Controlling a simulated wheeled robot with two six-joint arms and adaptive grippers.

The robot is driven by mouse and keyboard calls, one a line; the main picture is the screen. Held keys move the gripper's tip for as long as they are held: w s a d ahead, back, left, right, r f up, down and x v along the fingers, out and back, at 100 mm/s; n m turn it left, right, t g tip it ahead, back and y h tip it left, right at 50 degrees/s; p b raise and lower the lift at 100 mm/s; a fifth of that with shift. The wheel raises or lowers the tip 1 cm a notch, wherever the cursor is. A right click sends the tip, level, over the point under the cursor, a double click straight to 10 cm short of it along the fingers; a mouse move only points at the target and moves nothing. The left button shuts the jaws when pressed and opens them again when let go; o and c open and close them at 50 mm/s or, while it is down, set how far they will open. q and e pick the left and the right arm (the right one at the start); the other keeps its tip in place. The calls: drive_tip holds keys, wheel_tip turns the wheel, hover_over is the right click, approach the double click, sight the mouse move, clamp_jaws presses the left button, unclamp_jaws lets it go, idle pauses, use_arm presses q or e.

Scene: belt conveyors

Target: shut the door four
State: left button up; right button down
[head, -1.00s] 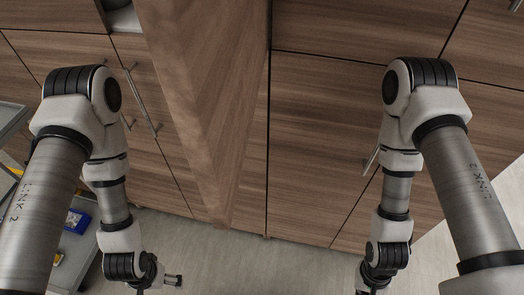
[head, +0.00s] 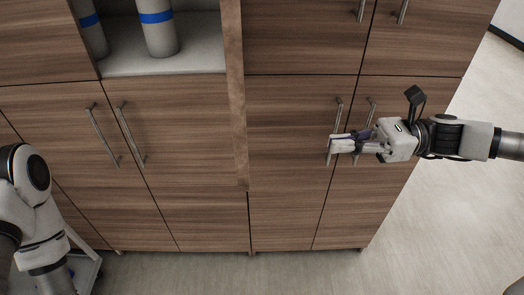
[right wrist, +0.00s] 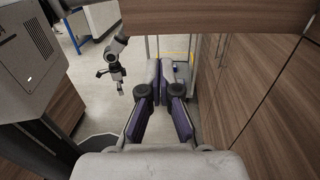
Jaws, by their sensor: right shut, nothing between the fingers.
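One wooden cabinet door (head: 236,100) stands open and shows nearly edge-on in the head view, beside an open compartment. No number is readable on it, so I cannot tell if it is door four. A wooden panel (right wrist: 220,18), probably this door, crosses the top of the right wrist view. My right gripper (head: 334,144) is shut and empty, right of the open door and in front of the closed doors' handles; it also shows in the right wrist view (right wrist: 160,72). My left gripper (right wrist: 120,89) is small in the right wrist view; its jaws are unclear.
The open compartment (head: 190,66) holds grey cylinders with blue bands (head: 157,25). Closed doors with long bar handles (head: 131,132) surround it. A trolley (head: 85,268) stands at lower left, partly behind my left arm. Pale floor (head: 445,210) is clear at right.

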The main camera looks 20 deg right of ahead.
drive_tip(key=w+a+b, duration=0.2)
drive_tip(key=a, duration=1.2)
drive_tip(key=shift+b, duration=0.35)
